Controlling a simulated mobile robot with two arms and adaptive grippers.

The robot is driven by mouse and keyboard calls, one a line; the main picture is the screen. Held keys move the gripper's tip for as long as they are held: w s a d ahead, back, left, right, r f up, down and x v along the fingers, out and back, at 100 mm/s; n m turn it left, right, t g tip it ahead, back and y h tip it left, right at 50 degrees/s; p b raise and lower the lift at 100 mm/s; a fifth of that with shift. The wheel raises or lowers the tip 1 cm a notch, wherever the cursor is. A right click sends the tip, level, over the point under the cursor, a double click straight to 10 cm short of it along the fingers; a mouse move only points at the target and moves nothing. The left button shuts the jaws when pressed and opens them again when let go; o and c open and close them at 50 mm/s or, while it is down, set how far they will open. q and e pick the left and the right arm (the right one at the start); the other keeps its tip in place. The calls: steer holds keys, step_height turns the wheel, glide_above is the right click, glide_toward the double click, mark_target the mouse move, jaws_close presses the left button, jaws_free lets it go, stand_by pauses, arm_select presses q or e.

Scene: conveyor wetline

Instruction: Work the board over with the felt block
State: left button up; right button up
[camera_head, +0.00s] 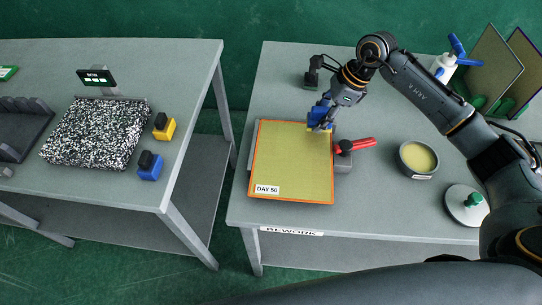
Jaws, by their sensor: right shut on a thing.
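A yellow-green board (290,165) with an orange edge and a "DAY 50" label lies flat near the left edge of the right table. My right gripper (321,125) is at the board's far right corner. It is shut on a small block with blue and yellow parts (320,114), which I take for the felt block. The fingers partly cover it, and I cannot tell whether it touches the board. My left gripper is not in view.
A red-handled clamp (355,145) sits at the board's right side. A bowl of yellow stuff (418,159), a lid with a green knob (467,205) and a white spray bottle (444,67) stand further right. The left table holds a speckled slab (97,133) and yellow (164,128) and blue (150,168) blocks.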

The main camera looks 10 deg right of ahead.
mark_target(317, 108)
steer(key=shift+a+r+p, duration=0.2)
steer(key=shift+r, duration=0.3)
steer(key=shift+a+r+p, duration=0.15)
steer(key=shift+r, duration=0.7)
steer(key=shift+a+p+v, duration=0.2)
steer(key=shift+p+v, duration=0.5)
steer(key=shift+v, duration=0.4)
steer(key=shift+w+a+r, duration=0.15)
steer(key=shift+r, duration=0.25)
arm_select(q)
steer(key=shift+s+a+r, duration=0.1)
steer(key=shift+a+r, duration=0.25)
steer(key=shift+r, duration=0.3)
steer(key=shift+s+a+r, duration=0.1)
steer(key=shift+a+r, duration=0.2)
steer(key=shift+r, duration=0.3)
